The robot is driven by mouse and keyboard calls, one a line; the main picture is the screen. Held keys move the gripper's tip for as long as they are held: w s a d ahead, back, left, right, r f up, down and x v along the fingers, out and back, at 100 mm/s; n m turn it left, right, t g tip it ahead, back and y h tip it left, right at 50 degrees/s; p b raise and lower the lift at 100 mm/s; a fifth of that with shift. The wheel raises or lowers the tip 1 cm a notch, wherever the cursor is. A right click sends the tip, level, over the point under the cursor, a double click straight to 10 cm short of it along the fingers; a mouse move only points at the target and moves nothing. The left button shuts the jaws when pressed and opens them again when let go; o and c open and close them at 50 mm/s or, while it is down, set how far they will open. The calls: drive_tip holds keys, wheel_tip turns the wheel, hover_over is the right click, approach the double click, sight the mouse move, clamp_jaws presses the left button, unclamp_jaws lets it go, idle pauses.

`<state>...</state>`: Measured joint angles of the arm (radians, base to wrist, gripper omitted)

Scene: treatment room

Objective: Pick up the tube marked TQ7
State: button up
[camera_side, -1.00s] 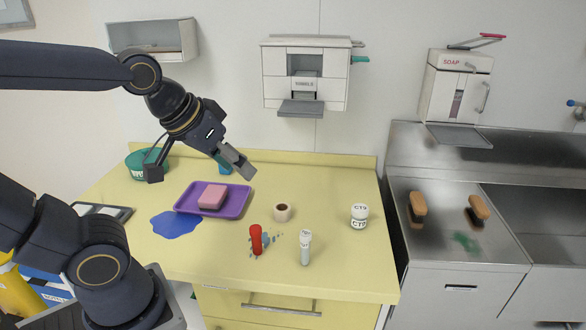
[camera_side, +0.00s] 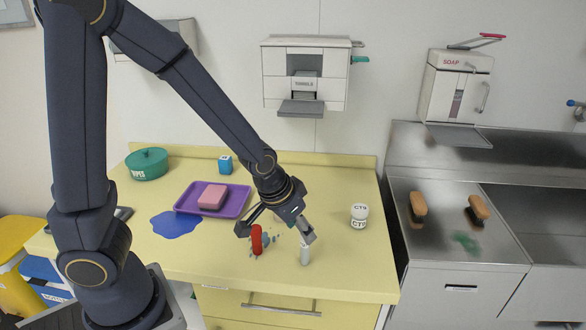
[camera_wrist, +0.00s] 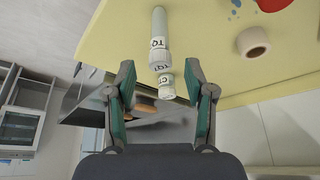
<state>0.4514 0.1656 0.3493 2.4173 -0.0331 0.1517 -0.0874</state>
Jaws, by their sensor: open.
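The white-grey tube (camera_side: 304,256) stands on the yellow counter near its front edge; in the side view my gripper's right finger covers its top. In the wrist view the tube (camera_wrist: 158,25) shows its label, where I read "TQ"; the rest of the marking is not clear. My gripper (camera_side: 275,232) is low over the counter, open and empty. In the wrist view my gripper (camera_wrist: 160,78) has its two fingers apart, with the tube's capped end in line with the gap. I cannot tell whether a finger touches the tube.
A red bottle (camera_side: 256,240) with blue-grey splashes around it is close at the left. A tan roll (camera_wrist: 253,42) shows in the wrist view. A purple tray (camera_side: 237,203) with a pink block (camera_side: 212,196) lies farther left.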

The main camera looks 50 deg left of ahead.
sight(305, 248)
drive_tip(key=shift+x, duration=3.6)
clamp_jaws()
